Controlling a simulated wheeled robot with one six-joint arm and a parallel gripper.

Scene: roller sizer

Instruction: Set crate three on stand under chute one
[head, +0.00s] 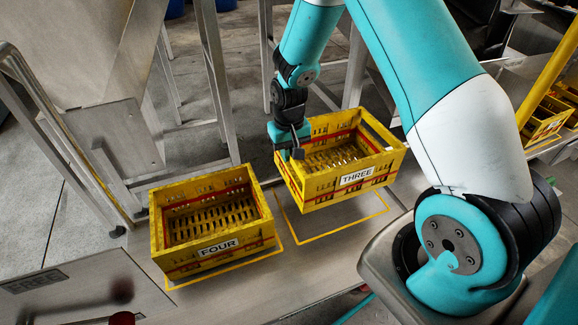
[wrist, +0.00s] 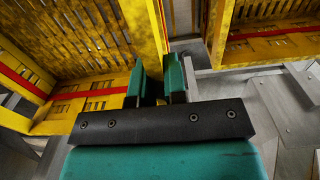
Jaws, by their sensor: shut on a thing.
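Crate three (head: 356,178) is a yellow slatted crate with a red stripe and a white THREE label. In the head view it hangs tilted a little above a yellow outlined spot (head: 345,230) on the metal shelf. My gripper (head: 292,153) is shut on its left wall. In the wrist view the green fingers (wrist: 162,82) close on the yellow wall of crate three (wrist: 145,35). I cannot make out which stand or chute is number one.
Crate four (head: 218,247), yellow and labelled FOUR, sits on its outlined spot just left of crate three. Metal frame legs (head: 215,75) stand behind. More yellow crates (head: 543,122) show at the right.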

